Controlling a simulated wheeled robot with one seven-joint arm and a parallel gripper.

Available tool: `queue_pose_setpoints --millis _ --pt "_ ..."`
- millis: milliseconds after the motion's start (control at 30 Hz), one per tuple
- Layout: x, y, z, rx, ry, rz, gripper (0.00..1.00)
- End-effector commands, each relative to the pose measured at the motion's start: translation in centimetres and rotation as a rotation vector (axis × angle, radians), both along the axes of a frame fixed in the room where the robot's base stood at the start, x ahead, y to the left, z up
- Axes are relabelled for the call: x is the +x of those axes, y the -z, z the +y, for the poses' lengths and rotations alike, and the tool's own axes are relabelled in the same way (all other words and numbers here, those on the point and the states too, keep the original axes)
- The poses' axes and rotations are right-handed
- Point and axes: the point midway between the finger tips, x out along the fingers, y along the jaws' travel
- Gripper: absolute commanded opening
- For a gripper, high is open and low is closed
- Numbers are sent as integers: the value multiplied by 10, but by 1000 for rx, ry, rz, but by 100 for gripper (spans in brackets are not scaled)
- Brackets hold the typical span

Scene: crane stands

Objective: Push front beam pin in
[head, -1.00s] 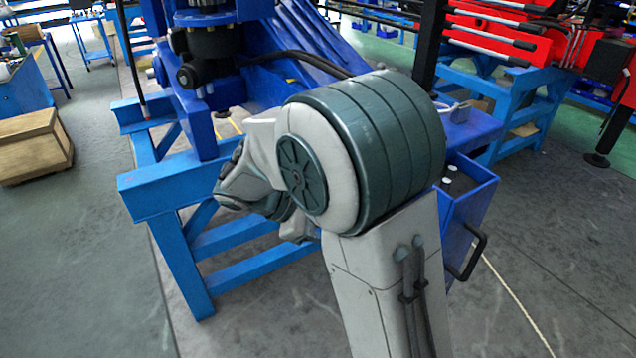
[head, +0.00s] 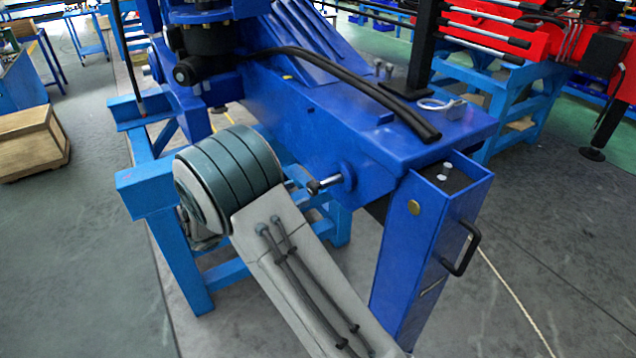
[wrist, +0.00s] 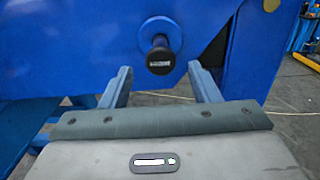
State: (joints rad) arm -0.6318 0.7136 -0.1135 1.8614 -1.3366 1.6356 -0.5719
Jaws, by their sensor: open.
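The front beam pin (head: 322,185) sticks out of a round blue collar on the side of the blue beam (head: 376,170) in the head view. My gripper (wrist: 159,78) is open and empty. Its two fingers stand either side of the pin's line, slightly below it in the picture, and I see no contact. In the head view my gripper is hidden behind my arm.
A blue box leg with a black handle (head: 462,248) stands right of the pin. A light-blue trestle (head: 160,192) stands left, close to my arm. A black hose (head: 345,85) lies over the beam. Grey floor (head: 540,250) is open at right.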

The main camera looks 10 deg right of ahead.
Motion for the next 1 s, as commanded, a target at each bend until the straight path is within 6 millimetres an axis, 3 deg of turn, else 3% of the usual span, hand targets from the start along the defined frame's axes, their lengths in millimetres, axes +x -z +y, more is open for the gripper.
queue_pose_setpoints --millis 100,333,500,800,1000 --pt "8 -2 -26 1 4 0 56" --pt "19 -1 -60 1 2 0 56" --pt "23 0 -71 1 -1 -1 56" --pt "24 0 -73 2 -1 0 56" --pt "24 0 -73 2 0 0 0"
